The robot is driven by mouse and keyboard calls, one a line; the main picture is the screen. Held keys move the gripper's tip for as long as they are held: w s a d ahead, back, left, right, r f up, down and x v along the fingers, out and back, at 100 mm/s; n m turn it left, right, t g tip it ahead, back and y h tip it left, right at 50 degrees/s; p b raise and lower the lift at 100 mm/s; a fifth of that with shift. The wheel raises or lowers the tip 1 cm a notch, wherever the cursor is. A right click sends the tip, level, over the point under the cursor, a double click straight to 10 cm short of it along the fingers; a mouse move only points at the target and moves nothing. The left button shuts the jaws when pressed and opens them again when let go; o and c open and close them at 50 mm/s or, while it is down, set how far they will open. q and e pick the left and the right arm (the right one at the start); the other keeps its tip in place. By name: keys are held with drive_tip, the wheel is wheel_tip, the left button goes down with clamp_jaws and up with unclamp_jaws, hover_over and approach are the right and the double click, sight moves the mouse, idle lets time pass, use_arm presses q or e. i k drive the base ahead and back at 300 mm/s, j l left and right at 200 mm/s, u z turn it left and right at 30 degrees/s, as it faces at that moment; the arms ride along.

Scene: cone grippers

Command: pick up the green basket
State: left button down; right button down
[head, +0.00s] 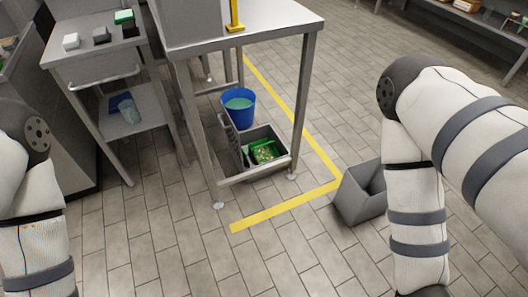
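The green basket (264,151) is small in the head view. It sits inside a grey open-topped bin (281,166) under the metal table, and small pale bits show in it. The bin's near wall and the table's lower rail partly hide it. Both my arms come in at the sides of the head view, left and right, well apart from the basket. Their grippers are outside the picture.
A blue bucket (239,108) stands behind the bin under the metal table (262,22), whose legs flank both. A grey open bin (362,191) stands on the floor at right. A metal cart (92,55) is at left. The tiled floor in front is clear.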

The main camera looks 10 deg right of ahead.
sight(262, 151)
drive_tip(key=i+z, duration=0.2)
drive_tip(key=z, duration=0.25)
drive_tip(key=i+j+z, duration=0.15)
drive_tip(key=z, duration=0.3)
drive_tip(key=i+j+z, duration=0.15)
drive_tip(key=z, duration=0.3)
drive_tip(key=i+j+z, duration=0.1)
drive_tip(key=j+z, duration=0.2)
drive_tip(key=z, duration=0.15)
drive_tip(key=i+j, duration=0.25)
drive_tip(key=i+j+z, duration=0.1)
drive_tip(key=i+j, duration=0.15)
drive_tip(key=j, duration=0.25)
drive_tip(key=i+j, duration=0.2)
drive_tip(key=j, duration=0.2)
drive_tip(key=z, duration=0.05)
